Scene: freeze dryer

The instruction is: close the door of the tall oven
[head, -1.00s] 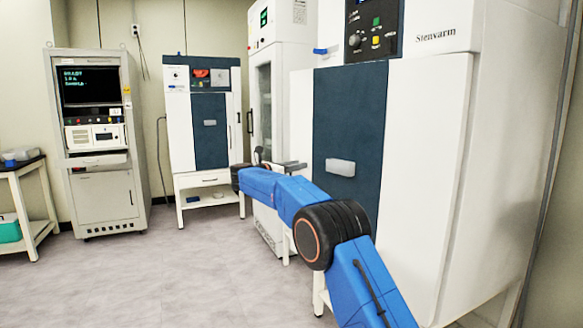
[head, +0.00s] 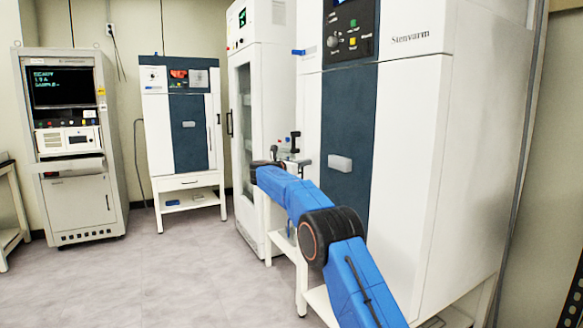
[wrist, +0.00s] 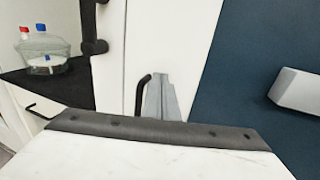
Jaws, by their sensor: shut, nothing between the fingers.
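The tall white oven marked Stenvarm (head: 415,120) stands right of centre in the head view. Its dark blue door panel (head: 348,110) has a pale block handle (head: 340,163). The door looks flush with the oven front, but its left edge is partly behind my arm, so I cannot tell for sure. The panel (wrist: 270,60) and handle (wrist: 297,92) show at the right of the wrist view. My gripper (wrist: 161,95) is shut and empty, apart from the handle and to its left. In the head view it is small and partly hidden behind my blue arm.
A white glass-front cabinet (head: 262,110) stands left of the oven. Clear bottles (wrist: 45,50) with red and blue caps stand on a dark top (wrist: 60,88) in the wrist view. A smaller oven (head: 182,105) and instrument rack (head: 72,130) stand farther left. The grey floor (head: 180,275) is open.

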